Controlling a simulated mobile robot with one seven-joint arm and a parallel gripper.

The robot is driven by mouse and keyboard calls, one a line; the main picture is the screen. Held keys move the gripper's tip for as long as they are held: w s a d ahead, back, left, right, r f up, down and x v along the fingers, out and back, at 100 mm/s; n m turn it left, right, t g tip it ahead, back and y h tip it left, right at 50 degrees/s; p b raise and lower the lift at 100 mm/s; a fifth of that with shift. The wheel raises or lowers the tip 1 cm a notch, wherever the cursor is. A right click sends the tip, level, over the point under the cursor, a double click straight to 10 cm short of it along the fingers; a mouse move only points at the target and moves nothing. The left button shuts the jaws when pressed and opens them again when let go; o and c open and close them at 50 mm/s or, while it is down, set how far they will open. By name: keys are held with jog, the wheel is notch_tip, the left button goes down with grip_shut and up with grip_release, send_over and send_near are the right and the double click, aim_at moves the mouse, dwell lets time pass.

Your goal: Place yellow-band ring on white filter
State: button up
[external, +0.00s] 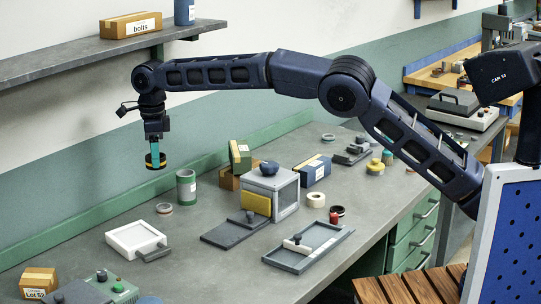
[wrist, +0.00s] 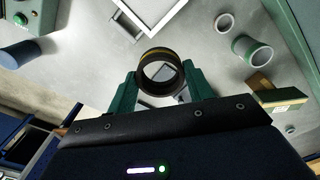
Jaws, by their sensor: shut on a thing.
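The yellow-band ring (external: 155,165) is dark with a yellow stripe. My gripper (external: 154,152) points down and is shut on it, holding it in the air above the bench, at the back left. In the wrist view the ring (wrist: 162,54) sits between the two green fingers of my gripper (wrist: 160,82), its opening facing the camera. The white filter (external: 118,234) looks like a square white frame lying flat on the bench, below the ring and nearer the front. Part of its white edge shows at the top of the wrist view (wrist: 150,33).
A green can (external: 186,188) and a small ring (external: 164,209) stand right of the filter. A small grey block (external: 154,254) touches its right corner. A grey box (external: 286,194) and flat trays (external: 308,248) lie farther right. A shelf (external: 85,58) hangs on the wall above.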

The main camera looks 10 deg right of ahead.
aim_at(155, 237)
jog(key=s+f, duration=0.1)
jog(key=f, duration=0.5)
jog(key=s+a+f, duration=0.1)
jog(key=f, duration=0.6)
jog(key=a+f, duration=0.1)
jog(key=f, duration=0.5)
jog(key=shift+s+f, duration=0.2)
jog(key=shift+s, duration=0.2)
jog(key=shift+f, duration=0.1)
jog(key=o, duration=1.1)
notch_tip(155, 237, up, 12)
jog(key=shift+r, duration=0.1)
